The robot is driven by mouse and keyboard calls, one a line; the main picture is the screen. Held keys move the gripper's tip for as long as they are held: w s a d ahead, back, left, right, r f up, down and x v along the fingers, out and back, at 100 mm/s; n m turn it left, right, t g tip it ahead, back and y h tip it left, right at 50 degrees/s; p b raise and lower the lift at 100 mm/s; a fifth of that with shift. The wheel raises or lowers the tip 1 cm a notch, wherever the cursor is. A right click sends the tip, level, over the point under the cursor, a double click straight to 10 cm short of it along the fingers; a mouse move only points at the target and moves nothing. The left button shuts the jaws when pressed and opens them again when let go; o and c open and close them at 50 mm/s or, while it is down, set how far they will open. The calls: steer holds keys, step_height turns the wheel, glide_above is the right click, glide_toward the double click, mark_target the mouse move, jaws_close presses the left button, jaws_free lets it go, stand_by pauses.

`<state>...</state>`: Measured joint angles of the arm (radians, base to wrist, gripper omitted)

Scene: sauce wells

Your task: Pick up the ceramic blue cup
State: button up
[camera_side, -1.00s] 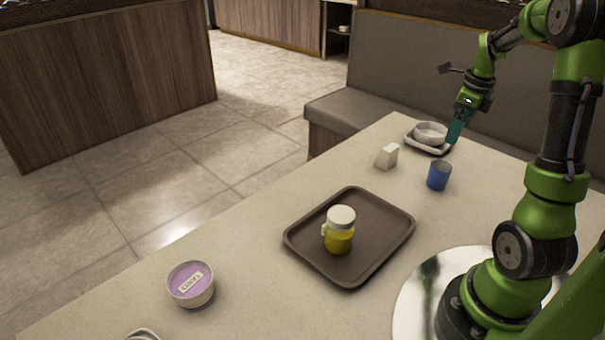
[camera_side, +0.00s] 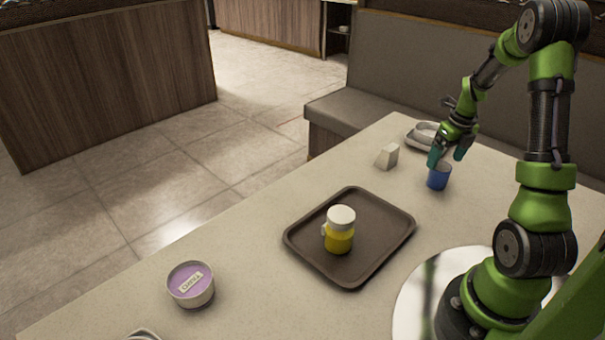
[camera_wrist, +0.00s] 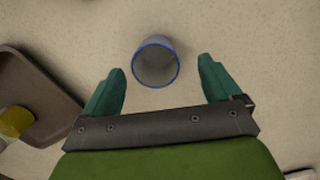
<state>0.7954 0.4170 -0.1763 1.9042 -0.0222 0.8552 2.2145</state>
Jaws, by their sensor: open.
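The blue cup (camera_side: 438,178) stands upright on the table, right of the tray, in the side view. In the wrist view the cup (camera_wrist: 156,62) is seen from above, its blue rim open and its inside grey. My gripper (camera_side: 450,157) is just above the cup in the side view, partly covering its top. In the wrist view my gripper (camera_wrist: 162,86) is open, with one teal finger on each side. The cup lies between the finger lines, a little beyond the tips, with gaps on both sides. Nothing is held.
A brown tray (camera_side: 304,255) holds a yellow jar with a white lid (camera_side: 340,230). A white wedge-shaped block (camera_side: 387,156) stands left of the cup, and a white bowl (camera_side: 425,132) on a dish is behind it. A purple-topped tub (camera_side: 191,285) is at the front left.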

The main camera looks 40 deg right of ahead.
mark_target(438, 176)
steer(key=f, duration=0.5)
steer(key=shift+w+a+f, duration=0.2)
steer(key=shift+w+f, duration=0.1)
steer(key=shift+w, duration=0.05)
steer(key=c, duration=1.1)
steer(key=shift+r, duration=0.1)
steer(key=shift+c, duration=0.2)
